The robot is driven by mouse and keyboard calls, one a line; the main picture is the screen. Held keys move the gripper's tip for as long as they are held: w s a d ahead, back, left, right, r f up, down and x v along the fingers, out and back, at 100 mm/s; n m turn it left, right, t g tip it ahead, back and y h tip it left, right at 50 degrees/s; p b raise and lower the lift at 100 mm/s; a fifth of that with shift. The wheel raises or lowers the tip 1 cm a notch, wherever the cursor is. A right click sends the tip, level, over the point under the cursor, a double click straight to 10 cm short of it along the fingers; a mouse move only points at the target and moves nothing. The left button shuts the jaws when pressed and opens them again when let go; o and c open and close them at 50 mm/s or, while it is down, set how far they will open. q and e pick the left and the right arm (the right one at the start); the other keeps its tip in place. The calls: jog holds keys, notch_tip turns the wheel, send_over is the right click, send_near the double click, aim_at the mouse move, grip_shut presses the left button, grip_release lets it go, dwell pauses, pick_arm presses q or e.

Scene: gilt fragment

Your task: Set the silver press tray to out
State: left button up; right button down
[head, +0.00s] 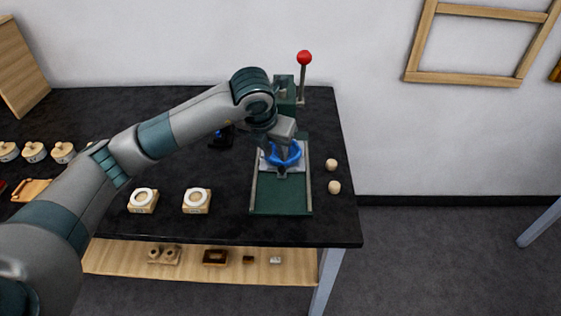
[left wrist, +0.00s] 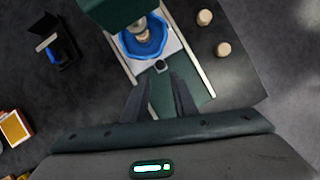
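The press is green, with a flat base (head: 280,199) between two pale rails and a red-knobbed lever (head: 304,58) at the back. The silver tray (head: 267,166) lies between the rails toward the press head, with a blue dish on it; it also shows in the left wrist view (left wrist: 173,42). A small dark knob (left wrist: 162,66) is at the tray's front edge. My left gripper (left wrist: 162,80) is open, its fingertips spread just short of the knob, with nothing visible between them. In the head view my left arm partly hides the press head. My right gripper is not in view.
Two small wooden pegs (head: 332,175) stand right of the press. Two wooden blocks with white rings (head: 170,200) sit to its left. Several round knobbed items line the far left. The green base in front of the tray is clear.

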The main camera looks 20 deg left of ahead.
aim_at(282, 168)
pick_arm(q)
jog(key=p+x, duration=0.2)
jog(key=x, duration=0.7)
jog(key=shift+c, duration=0.6)
grip_shut()
